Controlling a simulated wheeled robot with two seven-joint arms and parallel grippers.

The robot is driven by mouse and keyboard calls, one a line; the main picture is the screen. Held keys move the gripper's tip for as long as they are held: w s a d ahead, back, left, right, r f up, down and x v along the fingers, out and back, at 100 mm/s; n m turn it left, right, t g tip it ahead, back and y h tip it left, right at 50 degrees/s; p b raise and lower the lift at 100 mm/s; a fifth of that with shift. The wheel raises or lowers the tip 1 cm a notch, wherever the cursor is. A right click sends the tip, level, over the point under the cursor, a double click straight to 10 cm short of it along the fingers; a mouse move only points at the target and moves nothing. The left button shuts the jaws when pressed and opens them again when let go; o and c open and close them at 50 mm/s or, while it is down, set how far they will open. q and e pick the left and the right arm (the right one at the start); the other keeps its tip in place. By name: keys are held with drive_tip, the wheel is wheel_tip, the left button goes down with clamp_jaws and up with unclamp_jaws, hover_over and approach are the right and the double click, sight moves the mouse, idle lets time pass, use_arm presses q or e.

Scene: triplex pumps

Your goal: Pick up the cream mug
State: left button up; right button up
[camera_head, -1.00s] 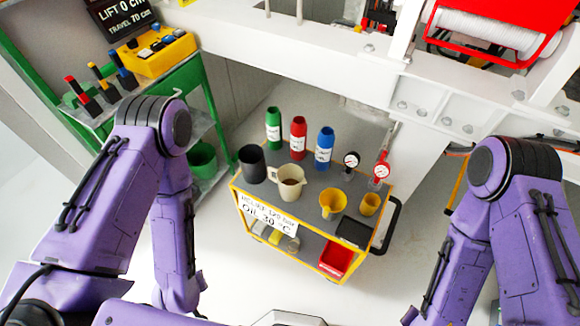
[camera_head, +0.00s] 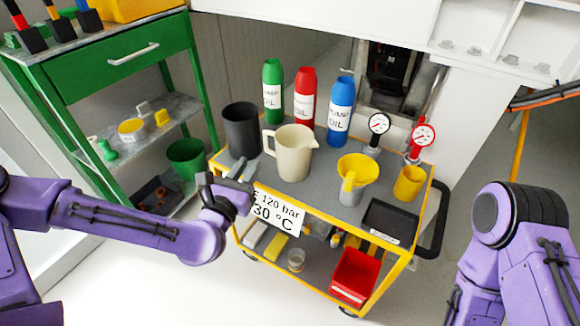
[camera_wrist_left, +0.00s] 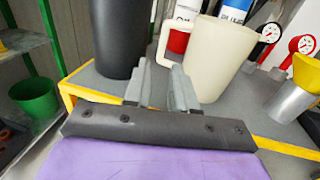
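The cream mug (camera_head: 293,155) stands upright on the cart's grey top, its handle to the left in the head view. It also shows in the left wrist view (camera_wrist_left: 217,60), its handle facing left. My left gripper (camera_head: 236,168) is at the cart's front left edge, in front of and left of the mug, apart from it. In the left wrist view its two fingers (camera_wrist_left: 160,80) are open with an empty gap, pointing towards the space between the dark mug and the cream mug's handle. My right arm shows at the right; its gripper is out of view.
A dark mug (camera_head: 241,130) stands close left of the cream mug. Green (camera_head: 273,90), red (camera_head: 304,95) and blue (camera_head: 341,110) bottles stand behind. A yellow funnel (camera_head: 356,172), yellow mug (camera_head: 409,183) and two gauges (camera_head: 378,124) are to the right. A green shelf (camera_head: 120,75) stands left.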

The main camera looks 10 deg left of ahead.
sight(265, 143)
use_arm(q)
drive_tip(key=w, duration=0.2)
drive_tip(key=w+d, duration=0.1)
drive_tip(key=w, duration=0.4)
drive_tip(key=shift+w+d+r, duration=0.1)
drive_tip(key=shift+w+d, duration=0.2)
drive_tip(key=shift+w, duration=0.05)
clamp_jaws()
